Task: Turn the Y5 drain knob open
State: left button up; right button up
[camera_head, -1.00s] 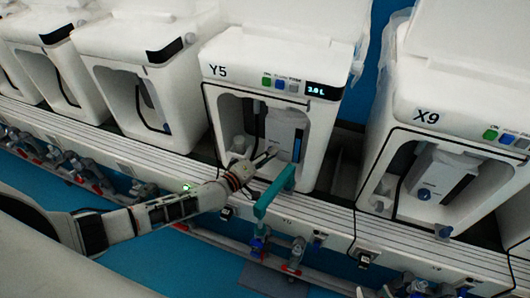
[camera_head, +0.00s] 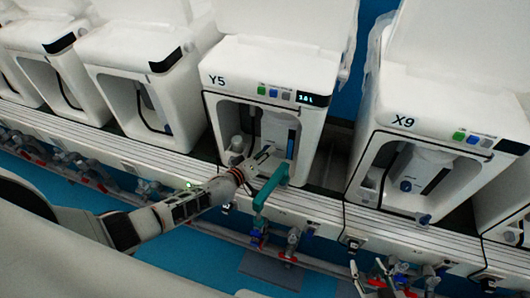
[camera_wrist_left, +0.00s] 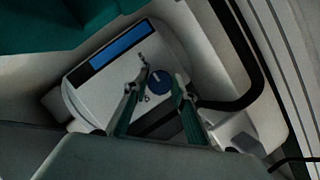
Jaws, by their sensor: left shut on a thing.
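The Y5 unit (camera_head: 218,80) is a white open-fronted box with coloured buttons and a small display on its top front. My left gripper (camera_head: 264,156) reaches into its opening from the left. In the left wrist view, the round blue knob (camera_wrist_left: 160,80) sits on a white tank face with a dark-blue strip (camera_wrist_left: 118,44). The two fingers of my left gripper (camera_wrist_left: 158,104) stand on either side of the knob, shut on it. The knob is hidden or too small to tell in the head view.
Valves (camera_head: 292,243) line the rail below. A dark hose (camera_wrist_left: 241,82) curves beside the knob.

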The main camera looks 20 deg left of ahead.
pick_arm(q)
jog(key=shift+s+f, duration=0.1)
jog(key=o, duration=1.1)
jog(key=shift+s+a, duration=0.1)
jog(key=shift+s, duration=0.45)
jog(key=v, duration=1)
jog(key=shift+s+a+r, duration=0.15)
jog(key=shift+s+r, duration=0.15)
